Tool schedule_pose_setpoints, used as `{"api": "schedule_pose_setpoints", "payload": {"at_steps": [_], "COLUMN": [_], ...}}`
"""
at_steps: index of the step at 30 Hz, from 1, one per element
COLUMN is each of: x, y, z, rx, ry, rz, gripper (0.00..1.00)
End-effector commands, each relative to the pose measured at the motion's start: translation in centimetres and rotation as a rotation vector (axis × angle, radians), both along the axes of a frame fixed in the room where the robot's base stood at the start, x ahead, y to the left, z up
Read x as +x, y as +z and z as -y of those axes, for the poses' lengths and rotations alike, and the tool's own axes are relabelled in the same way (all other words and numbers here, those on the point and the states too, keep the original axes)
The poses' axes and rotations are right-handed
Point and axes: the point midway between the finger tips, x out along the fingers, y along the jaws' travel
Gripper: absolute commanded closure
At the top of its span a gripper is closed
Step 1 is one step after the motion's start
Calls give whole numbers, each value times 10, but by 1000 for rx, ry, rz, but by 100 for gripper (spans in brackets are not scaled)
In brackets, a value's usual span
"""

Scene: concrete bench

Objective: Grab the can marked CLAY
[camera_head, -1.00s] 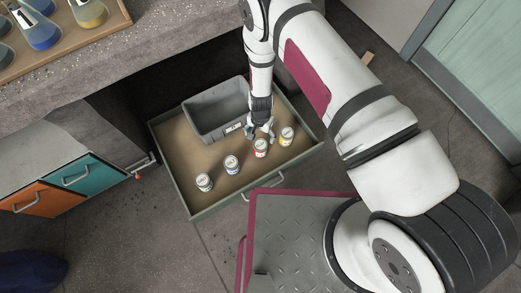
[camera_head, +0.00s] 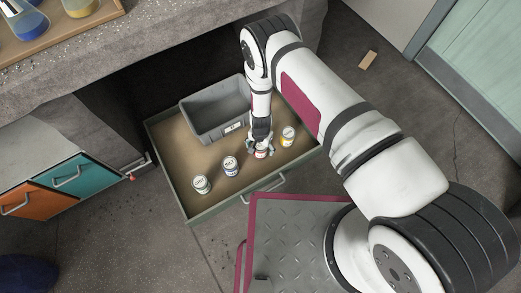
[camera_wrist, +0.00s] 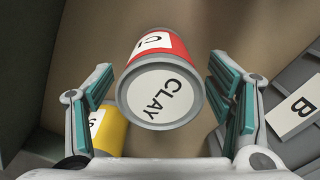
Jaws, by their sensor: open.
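The can marked CLAY (camera_wrist: 158,97) has a red band and a pale lid with black lettering. In the wrist view it stands between the two teal-padded fingers of my gripper (camera_wrist: 165,100), with a gap on each side. In the head view the red can (camera_head: 261,153) stands in the open drawer, and my gripper (camera_head: 260,145) is over it from above, hiding part of it. My gripper is open.
A yellow can (camera_head: 287,137) stands close to the right; it also shows in the wrist view (camera_wrist: 108,132). A blue-banded can (camera_head: 230,166) and a white can (camera_head: 202,184) stand left in the drawer (camera_head: 178,160). A grey bin (camera_head: 215,110) marked B is behind.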

Motion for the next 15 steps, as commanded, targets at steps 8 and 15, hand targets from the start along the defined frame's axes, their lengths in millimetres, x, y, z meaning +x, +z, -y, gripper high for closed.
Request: {"api": "schedule_pose_setpoints", "payload": {"at_steps": [8, 15], "x": [0, 0], "y": [-30, -29], "z": [0, 0], "rx": [0, 0], "ry": [1, 1], "rz": [0, 0], "gripper": [26, 42]}}
